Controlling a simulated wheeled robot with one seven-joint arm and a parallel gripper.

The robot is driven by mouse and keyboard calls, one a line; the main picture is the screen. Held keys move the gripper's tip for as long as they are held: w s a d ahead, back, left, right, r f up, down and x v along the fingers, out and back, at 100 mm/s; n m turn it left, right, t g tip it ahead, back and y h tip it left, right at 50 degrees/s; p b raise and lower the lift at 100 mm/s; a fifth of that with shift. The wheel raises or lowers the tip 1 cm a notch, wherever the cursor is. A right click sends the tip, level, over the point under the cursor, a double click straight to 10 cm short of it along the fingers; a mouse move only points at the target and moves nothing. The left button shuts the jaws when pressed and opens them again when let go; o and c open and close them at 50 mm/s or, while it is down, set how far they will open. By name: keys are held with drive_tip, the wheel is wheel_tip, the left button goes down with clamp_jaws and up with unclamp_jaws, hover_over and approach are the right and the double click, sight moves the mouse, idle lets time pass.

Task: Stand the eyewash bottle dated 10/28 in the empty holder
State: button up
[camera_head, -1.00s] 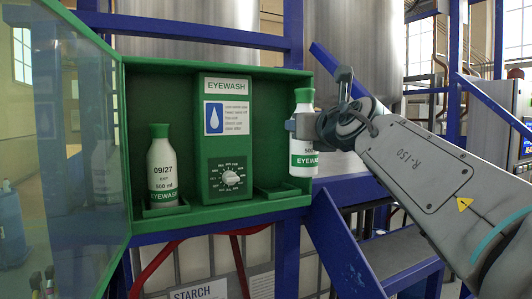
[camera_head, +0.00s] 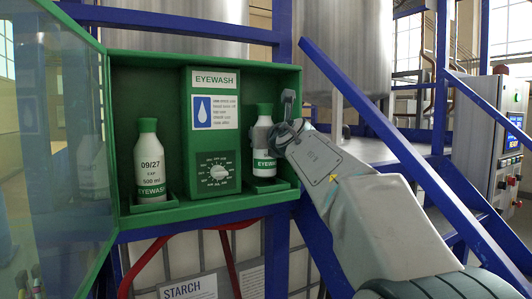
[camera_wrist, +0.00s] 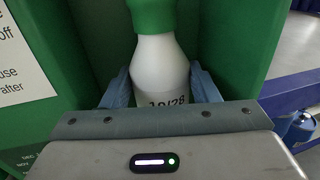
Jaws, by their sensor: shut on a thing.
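The 10/28 eyewash bottle (camera_wrist: 166,72) is white with a green cap, and its date is partly covered by my gripper in the wrist view. My gripper (camera_wrist: 160,92) is shut on it, one blue finger on each side. In the head view the bottle (camera_head: 264,160) stands upright inside the right side of the green cabinet. Its base is at the right holder (camera_head: 269,186), a small green tray; I cannot tell whether it touches the tray floor. The 09/27 bottle (camera_head: 150,160) stands upright in the left holder (camera_head: 149,207).
The cabinet's center panel (camera_head: 213,130) with a dial rises just left of the held bottle. The open clear door (camera_head: 55,150) is at the left. The cabinet's right wall is close beside my gripper. A blue rail (camera_head: 390,130) slopes behind my arm.

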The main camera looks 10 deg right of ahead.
drive_tip(key=shift+w+f+b, duration=0.15)
drive_tip(key=shift+f+b, duration=0.2)
drive_tip(key=shift+f, duration=0.35)
drive_tip(key=shift+w+f+b, duration=0.1)
drive_tip(key=shift+f+b, duration=0.2)
drive_tip(key=shift+f, duration=0.4)
drive_tip(key=shift+s, duration=0.1)
drive_tip(key=shift+f, duration=0.15)
drive_tip(key=o, duration=1.5)
drive_tip(key=s, duration=0.8)
drive_tip(key=s+d+p, duration=0.1)
drive_tip(key=s, duration=0.3)
